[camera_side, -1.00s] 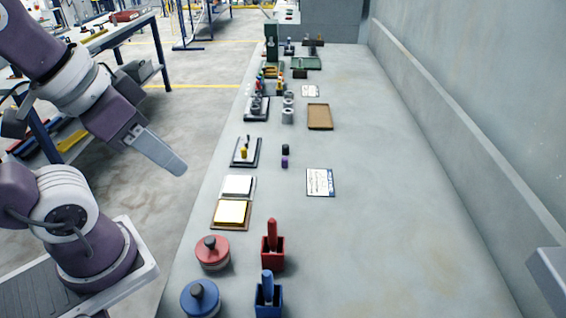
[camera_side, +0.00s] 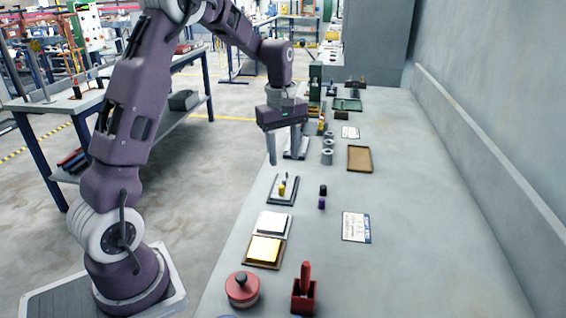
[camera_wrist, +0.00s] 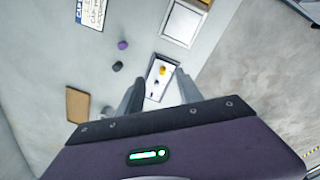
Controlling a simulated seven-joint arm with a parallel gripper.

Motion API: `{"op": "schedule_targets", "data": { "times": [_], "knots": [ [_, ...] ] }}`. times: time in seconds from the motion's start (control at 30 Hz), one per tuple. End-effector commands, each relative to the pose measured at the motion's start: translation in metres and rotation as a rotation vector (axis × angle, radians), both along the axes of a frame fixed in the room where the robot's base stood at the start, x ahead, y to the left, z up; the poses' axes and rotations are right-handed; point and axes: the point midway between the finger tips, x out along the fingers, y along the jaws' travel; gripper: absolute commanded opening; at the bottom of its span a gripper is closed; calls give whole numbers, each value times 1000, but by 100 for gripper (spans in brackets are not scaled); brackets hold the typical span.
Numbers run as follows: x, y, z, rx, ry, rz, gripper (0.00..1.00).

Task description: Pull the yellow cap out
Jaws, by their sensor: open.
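The yellow cap (camera_side: 282,189) is a small upright piece on a light plate with a dark rim (camera_side: 273,200), near the left edge of the grey bench. A white and dark part shows beside it. In the wrist view the cap (camera_wrist: 165,70) and its plate (camera_wrist: 151,91) lie between my two fingers. My gripper (camera_side: 283,160) points down, open and empty, above and slightly behind the plate in the side view. Its fingers also show in the wrist view (camera_wrist: 160,82). They appear clear of the cap. What the cap sits on cannot be made out.
A black piece (camera_side: 323,190) and a purple piece (camera_side: 321,203) stand right of the plate. A white pad (camera_side: 273,225), yellow pad (camera_side: 264,249), red round pot (camera_side: 242,290) and red box (camera_side: 304,295) stand nearer. A brown tray (camera_side: 371,158) lies behind.

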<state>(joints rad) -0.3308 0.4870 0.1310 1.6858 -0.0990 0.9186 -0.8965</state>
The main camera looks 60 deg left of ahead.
Motion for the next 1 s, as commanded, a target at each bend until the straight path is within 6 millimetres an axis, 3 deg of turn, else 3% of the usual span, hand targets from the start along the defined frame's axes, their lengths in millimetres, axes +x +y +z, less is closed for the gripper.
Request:
{"op": "schedule_targets", "data": {
  "times": [0.03,0.13,0.53,0.9,1.0],
  "knots": [
    [6,13,-19,-7,27,66,43],
    [12,29,-41,-12,53,154,43],
    [13,31,-105,-15,60,174,43],
    [14,31,-116,-13,57,172,43],
    [14,31,-116,-13,57,171,23]
  ]
}}
